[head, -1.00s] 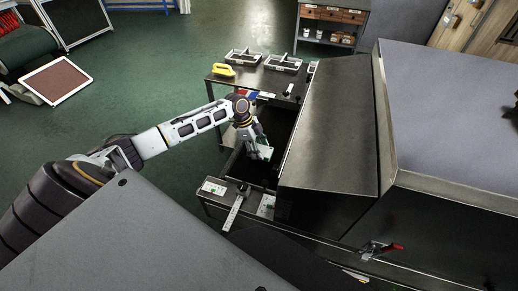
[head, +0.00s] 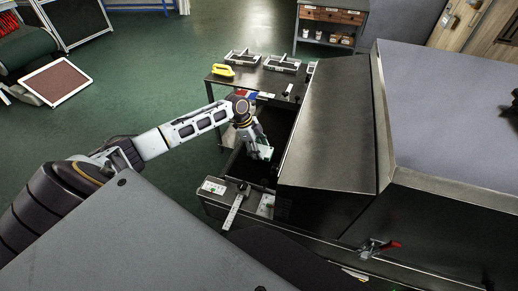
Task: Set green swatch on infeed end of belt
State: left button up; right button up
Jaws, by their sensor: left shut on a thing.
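My left gripper (head: 256,143) hangs over the dark open infeed end of the belt (head: 240,168), just left of the dryer's hood. It is shut on a small pale swatch with green on it (head: 264,152), which is tilted. The gap between the swatch and the belt is too small to judge. The tunnel dryer (head: 335,120) takes up the right of the head view, and its hood hides the belt further in. My right gripper is not in view.
A dark table (head: 255,80) behind the infeed carries grey trays (head: 282,63) and a yellow object (head: 223,71). A control panel (head: 214,187) and a ruler-like strip (head: 235,208) sit at the near edge. A red-handled clamp (head: 385,246) is on the dryer's side.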

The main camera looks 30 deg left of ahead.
pick_arm(q)
jog(key=o, duration=0.9)
jog(key=shift+s+a+f, duration=0.1)
jog(key=shift+s+f, duration=0.3)
jog(key=shift+f, duration=0.35)
jog(key=shift+o, duration=0.5)
jog(key=shift+w+f, duration=0.1)
jog(key=shift+w, duration=0.1)
jog(key=shift+w+r, duration=0.1)
jog(key=shift+r, duration=0.35)
jog(key=shift+r, duration=0.6)
jog(key=w+v, duration=0.1)
jog(key=v, duration=1)
jog(key=shift+s+a+r, duration=0.3)
jog(key=shift+s+r, duration=0.1)
jog(key=shift+f, duration=0.1)
